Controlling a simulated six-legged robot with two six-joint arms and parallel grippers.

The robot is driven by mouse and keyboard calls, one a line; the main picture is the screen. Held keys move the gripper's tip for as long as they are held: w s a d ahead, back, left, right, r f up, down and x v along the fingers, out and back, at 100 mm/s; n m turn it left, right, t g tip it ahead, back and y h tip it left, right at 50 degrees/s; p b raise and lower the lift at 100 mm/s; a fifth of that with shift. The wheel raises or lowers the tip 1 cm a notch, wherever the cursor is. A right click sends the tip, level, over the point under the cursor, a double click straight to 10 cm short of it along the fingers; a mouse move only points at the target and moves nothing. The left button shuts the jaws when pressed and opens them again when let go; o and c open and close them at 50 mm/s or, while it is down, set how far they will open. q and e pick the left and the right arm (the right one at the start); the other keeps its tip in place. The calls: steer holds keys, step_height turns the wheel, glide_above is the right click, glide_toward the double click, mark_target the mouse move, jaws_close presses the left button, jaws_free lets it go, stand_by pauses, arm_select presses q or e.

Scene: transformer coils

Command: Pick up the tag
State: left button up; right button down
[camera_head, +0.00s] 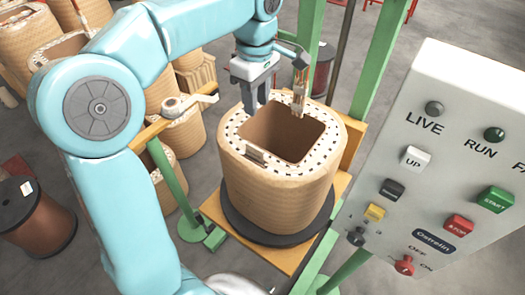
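A tan wound coil (275,190) with a square opening stands on a dark round base. A small brownish piece (255,156) sits on the near left of its speckled top rim; it may be the tag, but it is too small to be sure. My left gripper (257,104) hangs over the back left of the coil's rim, pointing down. Its two fingers look apart, with nothing seen between them. It is above and behind the small piece, apart from it. My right gripper is out of view.
A control panel (455,160) with buttons fills the right side. Green posts (375,65) stand behind the coil. Copper-coloured leads (299,88) rise beside my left gripper. More coils (30,45) and a dark-topped spool (35,215) stand at left.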

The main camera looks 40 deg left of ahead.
arm_select(q)
glide_above(254, 148)
steer(key=f, duration=1)
steer(key=shift+w+f, duration=0.1)
steer(key=shift+w, duration=0.3)
steer(key=f, duration=0.6)
steer(key=shift+s, duration=0.35)
jaws_close()
